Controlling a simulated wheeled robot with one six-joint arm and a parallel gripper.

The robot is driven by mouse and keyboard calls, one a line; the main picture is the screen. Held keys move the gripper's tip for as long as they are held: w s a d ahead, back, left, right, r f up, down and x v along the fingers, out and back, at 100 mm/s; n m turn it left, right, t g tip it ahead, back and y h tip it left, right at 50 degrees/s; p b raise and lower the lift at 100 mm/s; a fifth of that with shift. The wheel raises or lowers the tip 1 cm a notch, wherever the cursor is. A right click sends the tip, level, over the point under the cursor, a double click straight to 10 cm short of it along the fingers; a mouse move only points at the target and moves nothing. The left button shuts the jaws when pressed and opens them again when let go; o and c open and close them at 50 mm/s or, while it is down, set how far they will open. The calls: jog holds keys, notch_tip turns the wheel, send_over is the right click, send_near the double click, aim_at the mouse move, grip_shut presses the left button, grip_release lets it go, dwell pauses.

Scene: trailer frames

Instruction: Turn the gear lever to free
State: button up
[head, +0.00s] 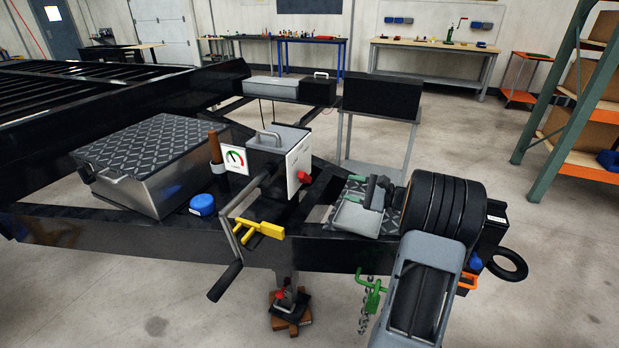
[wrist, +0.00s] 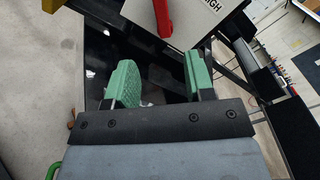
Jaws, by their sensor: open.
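The gear lever (head: 304,177) is a short red handle on a white plate (head: 297,160) on the side of the grey winch-like box. In the wrist view the red lever (wrist: 164,18) is at the top edge, partly cut off, on the white plate (wrist: 200,12) with letters ending in "IGH". My gripper (head: 362,190) is to the right of the lever, apart from it. In the wrist view my gripper (wrist: 160,82) has its two green fingers spread, with nothing between them, and the lever lies beyond the fingertips.
A yellow handle (head: 260,228) and a crank with a black grip (head: 225,281) stick out in front of the box. A dial gauge (head: 234,159), a blue cap (head: 203,204) and a metal toolbox (head: 165,165) are left. A black case on a stand (head: 382,96) is behind.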

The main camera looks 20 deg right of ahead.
aim_at(306, 177)
jog(key=x, duration=0.9)
jog(key=r+x, duration=0.1)
jog(key=x, duration=0.4)
jog(key=shift+s+a, duration=0.15)
jog(key=shift+s, duration=0.05)
grip_shut()
